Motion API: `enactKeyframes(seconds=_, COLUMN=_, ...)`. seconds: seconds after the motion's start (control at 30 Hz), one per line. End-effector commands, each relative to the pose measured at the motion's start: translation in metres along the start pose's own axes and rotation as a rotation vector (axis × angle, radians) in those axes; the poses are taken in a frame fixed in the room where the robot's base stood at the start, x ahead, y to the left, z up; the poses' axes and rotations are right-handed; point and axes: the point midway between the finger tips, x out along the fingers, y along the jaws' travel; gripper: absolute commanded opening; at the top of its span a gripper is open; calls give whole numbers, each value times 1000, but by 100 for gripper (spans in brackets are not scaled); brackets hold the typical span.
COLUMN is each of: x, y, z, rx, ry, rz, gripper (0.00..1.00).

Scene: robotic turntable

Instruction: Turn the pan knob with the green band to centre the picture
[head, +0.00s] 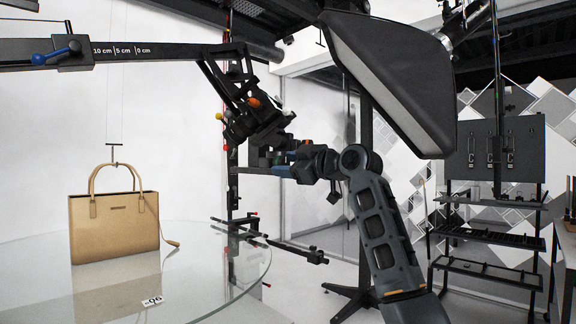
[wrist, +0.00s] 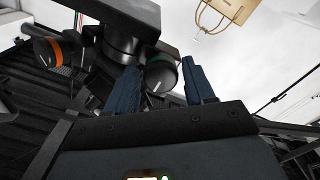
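The dark round pan knob with the green band (wrist: 160,74) shows in the wrist view, with a white pointer line on its face. My gripper (wrist: 160,66) is open, its two blue-grey fingers apart on the left and right of this knob. Light gaps show beside the knob, and I see no clear contact. In the head view my gripper (head: 285,158) is at the camera rig (head: 245,105), below its head; the green band cannot be made out there.
A dark knob with an orange band (wrist: 52,48) is left of the green-banded one. A tan handbag (head: 112,228) stands on the glass turntable (head: 210,268). A black softbox (head: 390,80) hangs above my arm. A shelf rack (head: 490,238) stands at right.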

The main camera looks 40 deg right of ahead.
Motion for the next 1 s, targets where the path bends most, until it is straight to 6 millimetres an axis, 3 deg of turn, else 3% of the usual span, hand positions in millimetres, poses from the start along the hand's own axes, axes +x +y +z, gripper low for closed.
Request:
enactKeyframes(seconds=0.1, x=0, y=0, z=0, rx=0, ry=0, rz=0, gripper=65)
enactKeyframes(seconds=0.43, x=-6, y=0, z=0, rx=0, ry=1, rz=2, gripper=65)
enactKeyframes(seconds=0.8, x=-62, y=0, z=1, rx=-1, ry=1, rz=1, gripper=65)
enactKeyframes(seconds=1.0, x=-77, y=0, z=1, rx=0, ry=0, rz=1, gripper=65)
